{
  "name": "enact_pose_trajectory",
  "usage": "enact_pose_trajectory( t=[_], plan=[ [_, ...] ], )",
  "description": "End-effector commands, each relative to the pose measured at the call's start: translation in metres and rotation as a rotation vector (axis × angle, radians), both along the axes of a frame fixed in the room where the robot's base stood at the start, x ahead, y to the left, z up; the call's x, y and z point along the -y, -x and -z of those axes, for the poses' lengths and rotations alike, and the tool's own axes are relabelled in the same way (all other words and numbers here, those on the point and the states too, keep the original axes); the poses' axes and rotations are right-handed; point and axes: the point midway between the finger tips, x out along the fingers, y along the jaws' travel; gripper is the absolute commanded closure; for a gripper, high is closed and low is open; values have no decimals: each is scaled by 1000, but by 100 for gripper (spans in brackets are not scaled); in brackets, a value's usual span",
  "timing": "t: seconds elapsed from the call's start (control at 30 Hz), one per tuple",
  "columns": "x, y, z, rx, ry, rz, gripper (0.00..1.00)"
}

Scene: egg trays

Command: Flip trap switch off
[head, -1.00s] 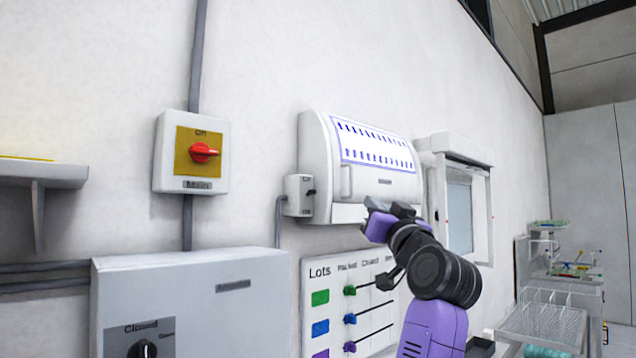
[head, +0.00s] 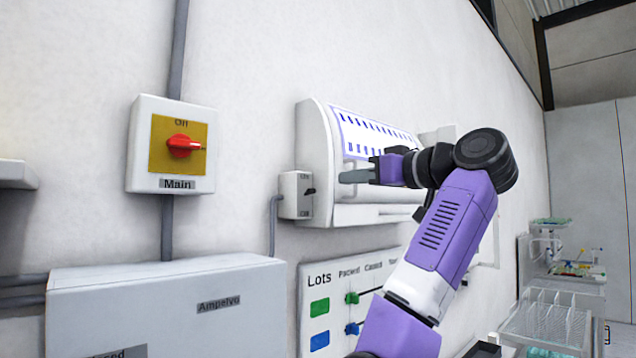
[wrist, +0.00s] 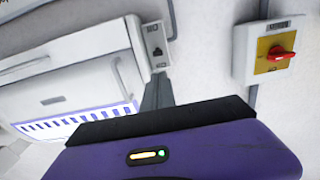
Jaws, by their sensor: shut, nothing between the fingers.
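The trap switch is a small light grey box (head: 290,207) on the wall with a dark lever. It sits against the left side of a white rounded wall unit (head: 313,150) with a blue-edged label. The switch box also shows in the wrist view (wrist: 146,38), upside down above my fingers. My gripper (head: 343,177) is shut and empty, in front of the unit with its fingertips pointing left toward the switch. In the head view a gap shows between the fingertips and the lever.
A larger Main switch (head: 137,145) with a red knob on a yellow plate is on the wall to the left. A grey cabinet (head: 170,315) juts out below it. A Lots board (head: 320,272) with coloured sliders hangs under the unit. Metal racks (head: 545,315) stand far right.

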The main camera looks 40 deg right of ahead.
Motion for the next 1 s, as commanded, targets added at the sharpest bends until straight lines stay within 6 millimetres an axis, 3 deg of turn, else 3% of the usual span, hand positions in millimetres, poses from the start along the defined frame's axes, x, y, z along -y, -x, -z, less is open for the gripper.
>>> enact_pose_trajectory(
  t=[0.43,0.8,1.0],
  plan=[
    [-1,-10,-2,2,2,0,100],
    [-3,-71,-3,1,1,-1,100],
    [-3,-93,-1,2,1,1,100]
  ],
)
